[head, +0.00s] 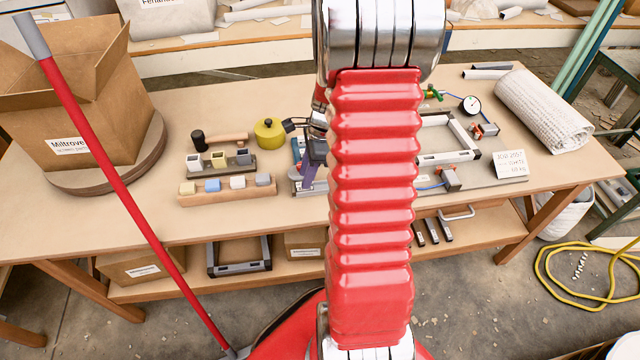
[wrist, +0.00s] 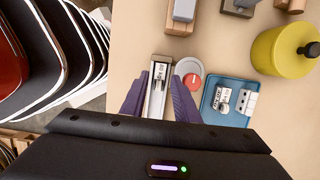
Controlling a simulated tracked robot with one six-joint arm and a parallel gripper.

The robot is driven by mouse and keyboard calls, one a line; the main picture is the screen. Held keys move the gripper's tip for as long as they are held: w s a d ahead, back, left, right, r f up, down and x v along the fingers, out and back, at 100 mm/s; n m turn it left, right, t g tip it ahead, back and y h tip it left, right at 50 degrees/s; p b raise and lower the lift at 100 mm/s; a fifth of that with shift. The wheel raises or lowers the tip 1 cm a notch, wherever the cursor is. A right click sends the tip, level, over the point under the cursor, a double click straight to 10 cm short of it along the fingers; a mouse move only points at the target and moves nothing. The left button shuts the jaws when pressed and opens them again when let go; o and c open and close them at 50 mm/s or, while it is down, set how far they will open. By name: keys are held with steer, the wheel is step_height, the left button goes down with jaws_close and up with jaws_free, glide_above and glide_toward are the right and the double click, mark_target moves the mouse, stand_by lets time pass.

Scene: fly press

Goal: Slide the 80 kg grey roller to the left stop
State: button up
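My gripper (wrist: 162,82) has two purple fingers, which stand apart in the wrist view. A narrow silver metal channel or bar (wrist: 161,63) with a small labelled piece lies between them; I cannot tell if the fingers touch it. A red and pale round part (wrist: 190,83) is just right of the right finger. A blue tray (wrist: 210,92) with small labelled metal pieces lies further right. In the head view, my gripper (head: 314,158) is low over the bench, left of my red arm. I cannot tell which piece is the 80 kg grey roller; the left stop is not clear either.
On the bench (head: 220,222), a wooden rack of blocks (head: 225,196) and a yellow pot (head: 270,133) stand left of my gripper. A large open cardboard box (head: 80,110) is further left. Right of my arm are a metal frame (head: 450,157), a gauge (head: 470,105) and a written card (head: 510,163).

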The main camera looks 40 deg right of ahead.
steer(key=shift+w+a+v, duration=0.1)
steer(key=shift+a+v, duration=0.05)
steer(key=shift+v, duration=0.6)
steer(key=shift+w+a+v, duration=0.1)
steer(key=shift+a+v, duration=0.05)
steer(key=shift+v, duration=0.55)
steer(key=shift+w+a+v, duration=0.1)
steer(key=shift+v, duration=0.65)
steer(key=shift+s+a+n, duration=0.1)
steer(key=shift+s+n, duration=0.15)
steer(key=shift+n, duration=0.75)
steer(key=s+a+r+n+t, duration=0.1)
steer(key=s+a+r+n, duration=0.3)
steer(key=a+r+n, duration=0.2)
steer(key=s+a+r+n+t+h, duration=0.1)
steer(key=s+a+r+n, duration=0.2)
steer(key=a+r+n, duration=0.4)
steer(key=s+a+r+n+t+h, duration=0.1)
steer(key=s+a+r+n+t, duration=0.1)
steer(key=s+a+r+n, duration=0.2)
steer(key=a+r+n, duration=0.3)
steer(key=a+n, duration=0.2)
steer(key=a, duration=0.2)
steer(key=shift+s+a+n, duration=0.35)
steer(key=shift+a+n, duration=0.05)
